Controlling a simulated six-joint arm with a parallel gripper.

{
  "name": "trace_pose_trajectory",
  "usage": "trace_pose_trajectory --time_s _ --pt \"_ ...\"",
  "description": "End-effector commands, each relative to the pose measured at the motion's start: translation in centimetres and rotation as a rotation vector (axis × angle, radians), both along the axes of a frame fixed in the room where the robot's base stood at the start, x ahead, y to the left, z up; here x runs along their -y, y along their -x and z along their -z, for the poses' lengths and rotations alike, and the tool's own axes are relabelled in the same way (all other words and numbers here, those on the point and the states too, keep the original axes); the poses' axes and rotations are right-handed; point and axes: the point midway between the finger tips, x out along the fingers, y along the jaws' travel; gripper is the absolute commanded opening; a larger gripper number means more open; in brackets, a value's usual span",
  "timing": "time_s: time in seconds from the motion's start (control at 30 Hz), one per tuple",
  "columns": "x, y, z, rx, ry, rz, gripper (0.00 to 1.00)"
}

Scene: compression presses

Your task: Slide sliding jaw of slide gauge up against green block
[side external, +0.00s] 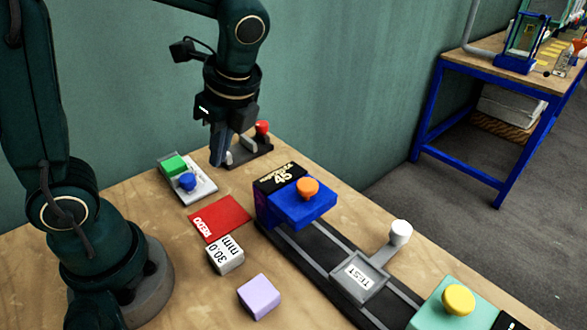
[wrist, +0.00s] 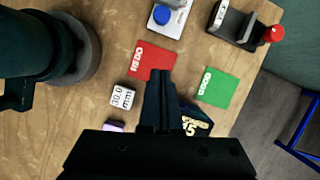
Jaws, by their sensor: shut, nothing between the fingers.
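A green block (side external: 174,165) sits at the back of a pale plate (side external: 203,190), just behind a blue knob (side external: 187,181). My gripper (side external: 217,163) is shut and empty, pointing down between the plate and the dark base, partly hiding the base's left end.
A red REDO mat (side external: 220,217), a 30.0 mm cube (side external: 225,256) and a purple block (side external: 258,296) lie nearby. A green mat (wrist: 214,88) shows in the wrist view.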

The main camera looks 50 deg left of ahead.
Motion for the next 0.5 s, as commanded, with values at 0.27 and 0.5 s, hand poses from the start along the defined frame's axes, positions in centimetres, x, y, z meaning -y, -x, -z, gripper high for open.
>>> trace_pose_trajectory --time_s 0.27,0.5 --pt "-0.8 0.5 2.6 -0.018 -0.001 0.000 0.00" --pt "-2.5 1.0 7.1 -0.020 0.000 -0.002 0.00"
